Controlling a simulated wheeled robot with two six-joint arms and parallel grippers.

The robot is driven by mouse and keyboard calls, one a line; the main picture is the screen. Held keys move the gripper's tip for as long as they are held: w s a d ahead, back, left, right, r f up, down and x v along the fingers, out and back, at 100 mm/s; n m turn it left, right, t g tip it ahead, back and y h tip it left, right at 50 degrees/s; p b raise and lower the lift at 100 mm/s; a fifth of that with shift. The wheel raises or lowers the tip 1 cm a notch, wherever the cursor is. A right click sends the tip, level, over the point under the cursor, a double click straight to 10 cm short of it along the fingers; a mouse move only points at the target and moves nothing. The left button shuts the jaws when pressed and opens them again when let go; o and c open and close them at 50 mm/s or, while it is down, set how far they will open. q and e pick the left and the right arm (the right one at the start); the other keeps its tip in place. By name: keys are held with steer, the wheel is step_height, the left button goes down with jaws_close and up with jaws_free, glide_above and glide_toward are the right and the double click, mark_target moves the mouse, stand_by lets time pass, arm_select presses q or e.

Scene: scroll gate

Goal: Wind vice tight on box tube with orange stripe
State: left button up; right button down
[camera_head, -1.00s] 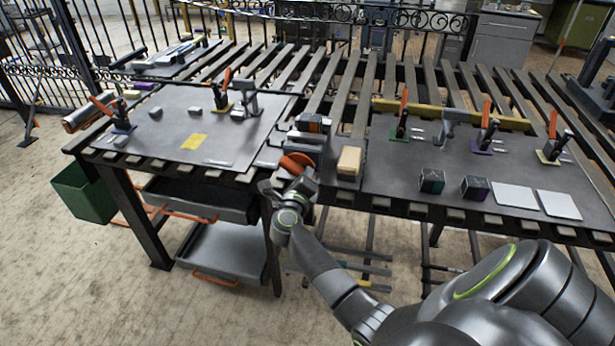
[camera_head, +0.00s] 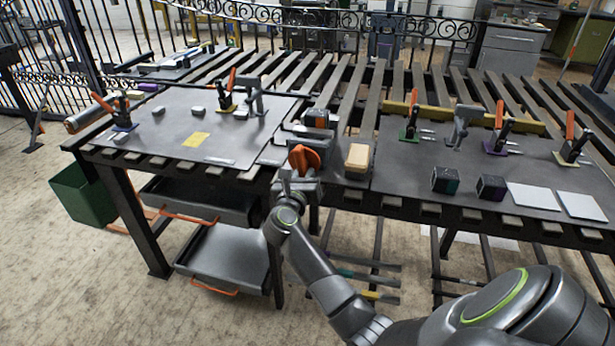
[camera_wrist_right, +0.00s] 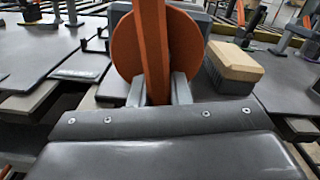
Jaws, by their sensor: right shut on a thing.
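The vice (camera_head: 312,136) stands at the front edge of the bench, between the two grey work plates. Its orange hand wheel (camera_head: 303,158) faces me. The wheel's orange disc (camera_wrist_right: 124,48) and crossbar (camera_wrist_right: 155,45) fill the middle of the right wrist view. My right gripper (camera_head: 293,183) is shut on the crossbar, and its fingers also show in the right wrist view (camera_wrist_right: 159,90). A dark box tube (camera_head: 317,118) sits at the vice behind the wheel. Its stripe and any jaw gap are too small to tell now. My left gripper is out of view.
A tan block (camera_head: 358,157) on a grey base stands right of the vice and shows in the wrist view (camera_wrist_right: 234,60). Two dark cubes (camera_head: 445,180) (camera_head: 491,188) and two pale plates (camera_head: 534,196) lie farther right. Several upright toggle clamps stand on both plates.

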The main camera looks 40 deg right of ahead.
steer(key=shift+a+f+m, duration=0.1)
steer(key=shift+f+m, duration=0.2)
steer(key=shift+m, duration=0.1)
steer(key=c, duration=1.6)
jaws_free()
steer(key=shift+c, duration=0.2)
steer(key=shift+o, duration=1.4)
steer(key=shift+r, duration=0.25)
